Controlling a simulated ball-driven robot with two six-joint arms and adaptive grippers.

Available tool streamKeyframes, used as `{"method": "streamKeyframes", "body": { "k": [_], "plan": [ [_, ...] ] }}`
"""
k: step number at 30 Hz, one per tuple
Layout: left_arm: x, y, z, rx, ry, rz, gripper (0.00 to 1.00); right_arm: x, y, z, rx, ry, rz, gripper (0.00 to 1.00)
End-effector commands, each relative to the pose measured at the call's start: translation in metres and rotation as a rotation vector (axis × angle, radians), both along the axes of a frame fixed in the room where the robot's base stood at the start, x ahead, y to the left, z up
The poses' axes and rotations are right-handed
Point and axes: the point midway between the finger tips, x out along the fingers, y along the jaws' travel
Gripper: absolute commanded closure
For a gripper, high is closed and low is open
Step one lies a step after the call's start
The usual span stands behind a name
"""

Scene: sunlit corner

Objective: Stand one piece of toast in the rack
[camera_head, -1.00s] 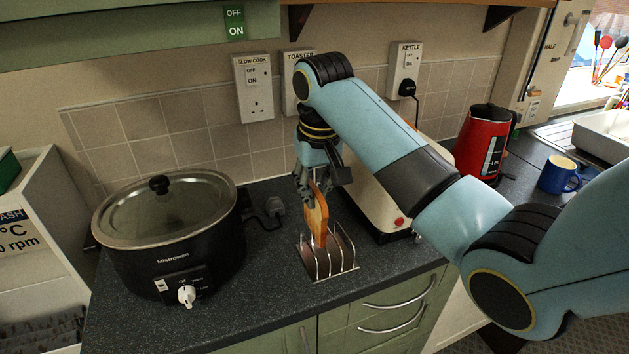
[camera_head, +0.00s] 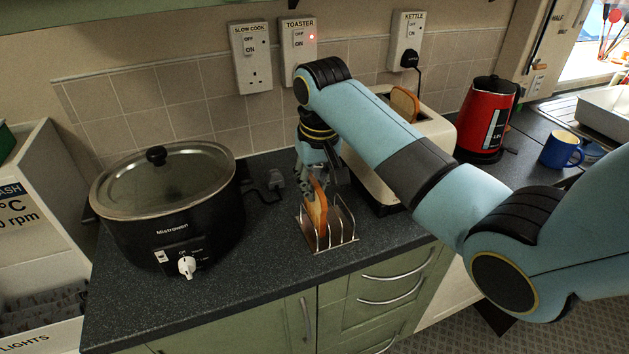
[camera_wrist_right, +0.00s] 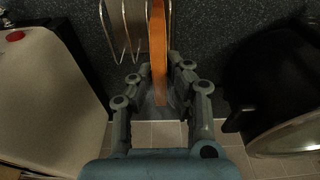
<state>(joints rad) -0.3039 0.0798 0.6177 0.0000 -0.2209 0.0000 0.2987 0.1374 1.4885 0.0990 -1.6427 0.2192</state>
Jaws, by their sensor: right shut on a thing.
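A slice of toast (camera_head: 317,209) stands upright on edge at the wire toast rack (camera_head: 343,236), among its left-hand wires. My right gripper (camera_head: 319,181) is above the rack, shut on the top of this slice. The right wrist view shows the toast (camera_wrist_right: 158,50) edge-on between the two fingers (camera_wrist_right: 160,88), with the rack wires (camera_wrist_right: 125,35) beside it on the left. I cannot tell if the toast's lower edge touches the rack's base. Another slice of toast (camera_head: 405,104) sticks out of the cream toaster (camera_head: 378,186). My left gripper is not in view.
A black slow cooker (camera_head: 170,208) stands left of the rack. A plug (camera_head: 276,180) and cable lie behind the rack. A red kettle (camera_head: 484,117) and a blue mug (camera_head: 561,149) are at the right. The counter in front of the slow cooker is clear.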

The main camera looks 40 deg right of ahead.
Motion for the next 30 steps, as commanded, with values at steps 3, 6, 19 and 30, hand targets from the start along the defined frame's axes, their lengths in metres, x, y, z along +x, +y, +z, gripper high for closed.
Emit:
{"method": "streamKeyframes", "body": {
  "k": [3,6,19,30],
  "plan": [
    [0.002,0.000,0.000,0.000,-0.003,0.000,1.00,0.000,0.000,0.000,0.000,0.000,0.000,0.87],
    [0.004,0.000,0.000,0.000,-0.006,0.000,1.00,0.000,0.000,0.000,0.000,0.000,0.000,0.74],
    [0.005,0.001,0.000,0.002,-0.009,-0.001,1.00,0.000,0.000,0.004,0.000,-0.002,0.000,0.61],
    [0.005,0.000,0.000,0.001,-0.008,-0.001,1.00,-0.009,0.002,0.076,-0.002,-0.006,0.001,0.61]
  ]
}}
